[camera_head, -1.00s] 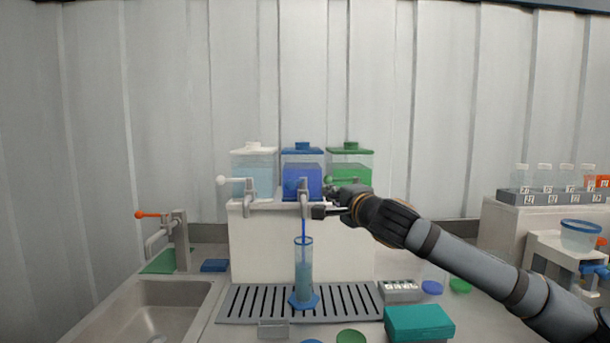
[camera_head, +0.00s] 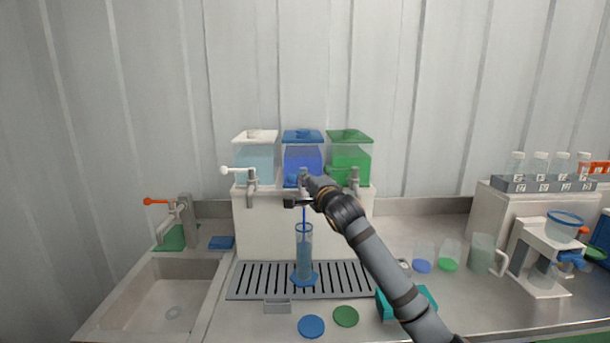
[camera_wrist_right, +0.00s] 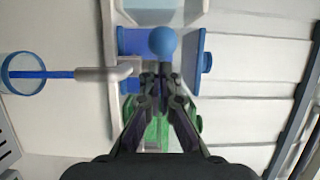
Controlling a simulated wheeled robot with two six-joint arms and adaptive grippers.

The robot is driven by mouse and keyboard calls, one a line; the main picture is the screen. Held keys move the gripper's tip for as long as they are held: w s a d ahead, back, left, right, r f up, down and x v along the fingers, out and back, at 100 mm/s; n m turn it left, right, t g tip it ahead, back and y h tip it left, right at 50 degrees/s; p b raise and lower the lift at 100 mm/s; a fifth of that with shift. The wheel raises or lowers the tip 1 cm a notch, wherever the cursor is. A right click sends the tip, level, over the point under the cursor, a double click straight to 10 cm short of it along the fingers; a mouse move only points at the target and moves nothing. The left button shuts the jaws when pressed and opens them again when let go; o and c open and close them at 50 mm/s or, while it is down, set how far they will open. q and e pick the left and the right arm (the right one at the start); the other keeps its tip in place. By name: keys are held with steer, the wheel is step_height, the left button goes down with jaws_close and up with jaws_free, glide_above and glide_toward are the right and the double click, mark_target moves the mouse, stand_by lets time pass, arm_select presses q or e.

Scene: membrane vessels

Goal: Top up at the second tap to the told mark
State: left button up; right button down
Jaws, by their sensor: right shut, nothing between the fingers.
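The second tap (camera_head: 303,176), in the middle under the blue-lidded tank (camera_head: 303,158), runs a thin blue stream (camera_head: 304,214). The stream falls into a tall clear measuring cylinder (camera_head: 304,245) with a blue foot, upright on the slotted drip tray (camera_head: 245,281). The cylinder holds blue liquid; its level against any mark is too small to read. My right gripper (camera_head: 298,196) is at this tap, shut and empty. In the right wrist view its closed fingertips (camera_wrist_right: 162,76) are just beside the tap's blue ball knob (camera_wrist_right: 162,42); I cannot tell whether they touch. My left gripper is out of view.
White-lidded (camera_head: 255,158) and green-lidded (camera_head: 349,158) tanks flank the blue one. A sink (camera_head: 165,305) with an orange-handled tap is left. Blue (camera_head: 311,326) and green (camera_head: 346,316) discs lie in front. A teal box (camera_head: 420,298), cups and a jug (camera_head: 484,252) stand right.

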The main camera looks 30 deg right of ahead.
mark_target(292, 182)
steer(key=shift+w+a+m+h+b, duration=0.3)
steer(key=shift+m+h, duration=0.2)
steer(key=shift+h, duration=0.2)
steer(key=m+h+b, duration=0.1)
steer(key=w+a+m+g+h+b, duration=0.1)
steer(key=h, duration=0.1)
steer(key=shift+a+f+g, duration=0.15)
steer(key=shift+a+g, duration=0.1)
steer(key=shift+g, duration=0.05)
steer(key=shift+w+a+b, duration=0.4)
steer(key=shift+w+b, duration=0.1)
steer(key=shift+w, duration=0.1)
steer(key=shift+w+a+b, duration=0.35)
steer(key=shift+w+b, duration=0.05)
steer(key=shift+w, duration=0.2)
